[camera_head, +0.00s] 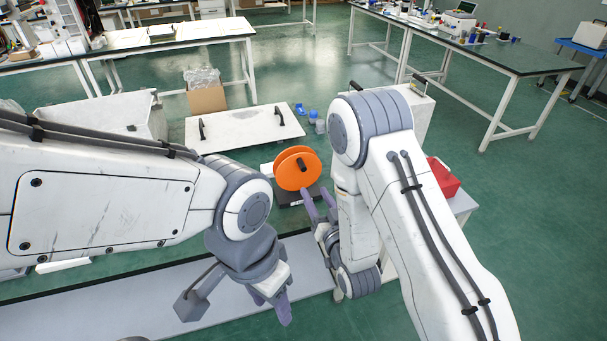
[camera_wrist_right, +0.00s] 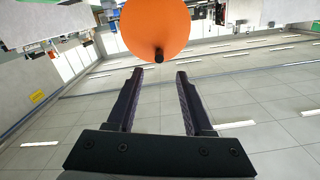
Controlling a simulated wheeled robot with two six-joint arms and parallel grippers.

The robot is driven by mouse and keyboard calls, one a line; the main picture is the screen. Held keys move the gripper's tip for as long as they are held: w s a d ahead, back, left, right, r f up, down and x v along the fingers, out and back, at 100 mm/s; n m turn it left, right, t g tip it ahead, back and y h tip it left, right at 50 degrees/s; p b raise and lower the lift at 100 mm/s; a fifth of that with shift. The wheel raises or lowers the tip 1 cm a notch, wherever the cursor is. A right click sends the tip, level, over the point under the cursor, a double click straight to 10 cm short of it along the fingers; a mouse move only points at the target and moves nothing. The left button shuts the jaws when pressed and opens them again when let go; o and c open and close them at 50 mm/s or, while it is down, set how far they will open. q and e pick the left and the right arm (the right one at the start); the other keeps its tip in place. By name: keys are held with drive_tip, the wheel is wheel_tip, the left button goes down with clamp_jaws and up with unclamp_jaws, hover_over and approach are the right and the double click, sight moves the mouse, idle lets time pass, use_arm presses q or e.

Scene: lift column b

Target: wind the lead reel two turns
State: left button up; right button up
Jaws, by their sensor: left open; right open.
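My left gripper (camera_head: 275,305) is open and empty, below and left of the reel, pointing down over the bench's front.
A white panel with black handles (camera_head: 245,128) lies behind the reel. Small blue containers (camera_head: 312,116) stand behind it to the right. A red bin (camera_head: 442,178) is right of my right arm. The pale bench surface (camera_head: 130,300) at front left is clear.

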sight(304, 171)
drive_tip(key=b+x, duration=0.8)
drive_tip(key=x, duration=0.1)
drive_tip(key=shift+d+r, duration=0.1)
drive_tip(key=shift+r, duration=0.05)
drive_tip(key=shift+w, duration=0.7)
clamp_jaws()
drive_tip(key=shift+a, duration=0.25)
idle(0.9)
